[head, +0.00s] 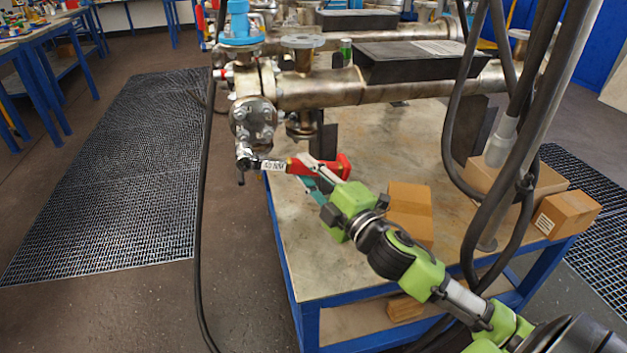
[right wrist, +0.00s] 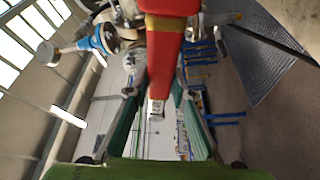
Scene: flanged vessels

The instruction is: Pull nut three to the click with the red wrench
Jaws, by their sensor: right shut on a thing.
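The red wrench (head: 297,166) lies nearly level in the head view, its pale labelled shaft pointing left. My right gripper (head: 312,174) is shut on its red handle; the handle's end shows just beyond the fingers. In the right wrist view the red wrench (right wrist: 167,60) runs between the teal fingers of my right gripper (right wrist: 157,98). The wrench's head meets the lower left of the bolted flange (head: 253,117), at a low nut (head: 243,152). I cannot tell the nut's number or how fully the head sits on it. My left gripper is out of view.
The steel vessel (head: 320,92) lies above the blue-framed table (head: 300,265). Cardboard boxes (head: 410,205) (head: 565,212) stand on the table to the right. Dark hoses (head: 500,190) hang at the right, and a black cable (head: 199,230) runs down left of the table. Floor at left is open.

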